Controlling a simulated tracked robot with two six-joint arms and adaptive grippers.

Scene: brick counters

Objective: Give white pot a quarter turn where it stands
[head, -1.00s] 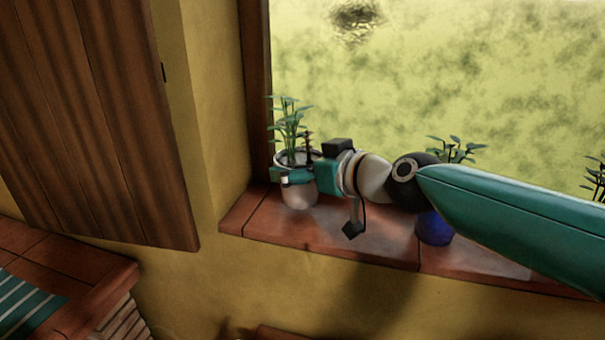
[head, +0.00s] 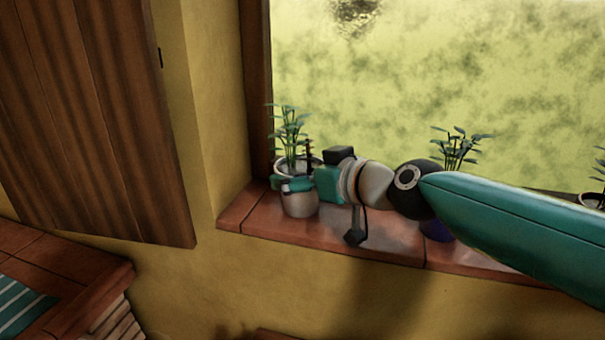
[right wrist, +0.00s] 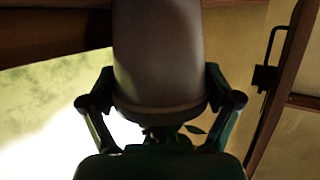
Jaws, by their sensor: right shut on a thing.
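The white pot (head: 299,207) with a green leafy plant (head: 289,135) stands upright at the left end of the tiled window sill. My right gripper (head: 293,185) reaches in from the right and is shut on the pot near its rim. In the right wrist view the pot (right wrist: 158,50) fills the middle, with a finger of my right gripper (right wrist: 160,98) against each side. Some leaves show below the rim there. My left gripper is not in view.
A blue pot (head: 437,230) with a plant (head: 461,147) stands on the sill (head: 390,246), partly hidden behind my right arm. Another plant (head: 594,198) shows at the right edge. The window frame and yellow wall (head: 226,130) are close to the white pot's left.

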